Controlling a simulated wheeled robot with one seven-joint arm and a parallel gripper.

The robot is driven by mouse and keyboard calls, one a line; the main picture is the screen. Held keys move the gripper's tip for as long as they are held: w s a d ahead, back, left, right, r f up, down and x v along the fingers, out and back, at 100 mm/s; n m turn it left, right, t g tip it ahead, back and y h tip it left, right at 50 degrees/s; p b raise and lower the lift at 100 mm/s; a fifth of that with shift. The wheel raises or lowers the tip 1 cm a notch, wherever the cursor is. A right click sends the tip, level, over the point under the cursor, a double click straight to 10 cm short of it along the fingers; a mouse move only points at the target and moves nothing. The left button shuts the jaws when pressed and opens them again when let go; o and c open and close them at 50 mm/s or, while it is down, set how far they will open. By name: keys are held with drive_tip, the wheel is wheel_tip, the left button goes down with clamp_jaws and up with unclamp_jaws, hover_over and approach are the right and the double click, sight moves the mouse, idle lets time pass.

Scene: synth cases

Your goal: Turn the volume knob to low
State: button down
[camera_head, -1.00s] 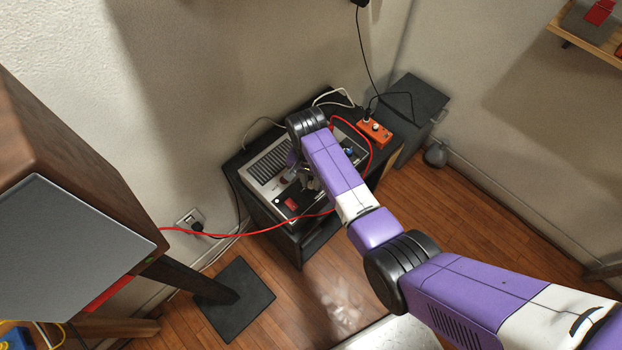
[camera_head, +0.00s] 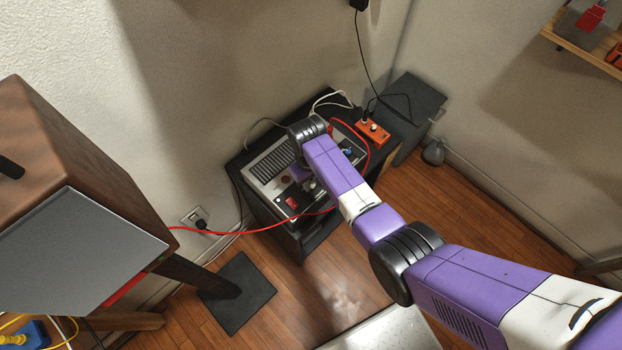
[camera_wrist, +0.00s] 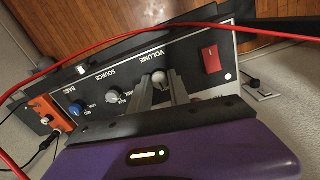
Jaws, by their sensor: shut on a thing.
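The knob's pointer and scale marks are too small or hidden to read. In the head view, the amplifier (camera_head: 266,174) sits on a black stand, and my wrist covers much of its panel. The fingers are hard to make out there.
A grey source knob (camera_wrist: 113,96), a blue bass knob (camera_wrist: 82,109) and a red switch (camera_wrist: 210,53) flank the volume knob. A red cable (camera_head: 245,230) loops across the amplifier. A large wooden speaker (camera_head: 70,160) is at left.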

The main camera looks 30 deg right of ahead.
sight(311, 185)
drive_tip(key=n+p, duration=0.1)
drive_tip(key=n, duration=0.4)
drive_tip(key=shift+w+r+n, duration=0.1)
drive_tip(key=shift+r+n, duration=0.05)
drive_tip(key=shift+n, duration=0.15)
drive_tip(key=n+p, duration=0.1)
drive_tip(key=n, duration=0.4)
drive_tip(key=shift+n, duration=0.3)
drive_tip(key=c, duration=1.2)
unclamp_jaws()
drive_tip(key=shift+c, duration=0.2)
drive_tip(key=shift+s+a+r, duration=0.1)
drive_tip(key=shift+s+r, duration=0.05)
drive_tip(key=shift+r, duration=1.75)
drive_tip(key=shift+s+r, duration=0.1)
drive_tip(key=shift+r, duration=1.8)
